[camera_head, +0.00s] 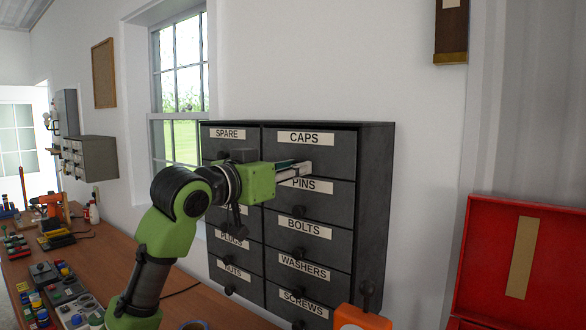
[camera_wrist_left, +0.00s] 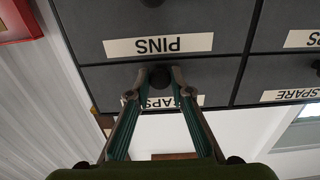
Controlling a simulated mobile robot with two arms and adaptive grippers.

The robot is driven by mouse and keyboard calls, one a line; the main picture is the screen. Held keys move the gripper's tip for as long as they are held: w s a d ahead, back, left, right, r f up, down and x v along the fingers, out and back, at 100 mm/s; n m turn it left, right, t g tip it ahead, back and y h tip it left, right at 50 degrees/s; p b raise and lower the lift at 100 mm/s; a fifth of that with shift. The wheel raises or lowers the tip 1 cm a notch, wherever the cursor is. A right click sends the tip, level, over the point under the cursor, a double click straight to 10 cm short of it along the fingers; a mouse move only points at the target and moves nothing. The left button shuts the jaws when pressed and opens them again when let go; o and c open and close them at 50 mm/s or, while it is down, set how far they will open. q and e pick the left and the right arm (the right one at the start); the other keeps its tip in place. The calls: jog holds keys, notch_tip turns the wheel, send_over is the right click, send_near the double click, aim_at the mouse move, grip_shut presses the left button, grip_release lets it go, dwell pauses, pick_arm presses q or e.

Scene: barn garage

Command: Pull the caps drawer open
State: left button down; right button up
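The dark grey drawer cabinet (camera_head: 375,200) stands against the wall, its drawers labelled. The caps drawer (camera_head: 342,152) is at the top right, and its front looks flush with the cabinet. My left gripper (camera_head: 300,170) reaches it from the left. In the left wrist view, which is upside down, the gripper's two fingers (camera_wrist_left: 160,85) stand on either side of the round dark caps knob (camera_wrist_left: 160,76) and look closed on it. The fingers partly cover the caps label (camera_wrist_left: 190,100). The gripper hides the knob in the head view. My right gripper is out of view.
The pins drawer (camera_head: 338,200) and its knob lie just below. The spare drawer (camera_head: 212,145) is to the left. A wooden workbench (camera_head: 190,295) with tools runs below the cabinet. An open red case (camera_head: 480,260) stands at the right.

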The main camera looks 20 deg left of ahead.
pick_arm(q)
jog(key=b+v, duration=0.1)
jog(key=v, duration=1)
jog(key=shift+b, duration=0.4)
jog(key=shift+s+r, duration=0.1)
jog(key=c, duration=1.8)
grip_release()
jog(key=shift+c, duration=0.2)
jog(key=shift+o, duration=0.3)
jog(key=shift+s, duration=0.1)
jog(key=shift+s+a, duration=0.1)
jog(key=v, duration=1.1)
jog(key=shift+s, duration=0.35)
jog(key=shift+a, duration=0.15)
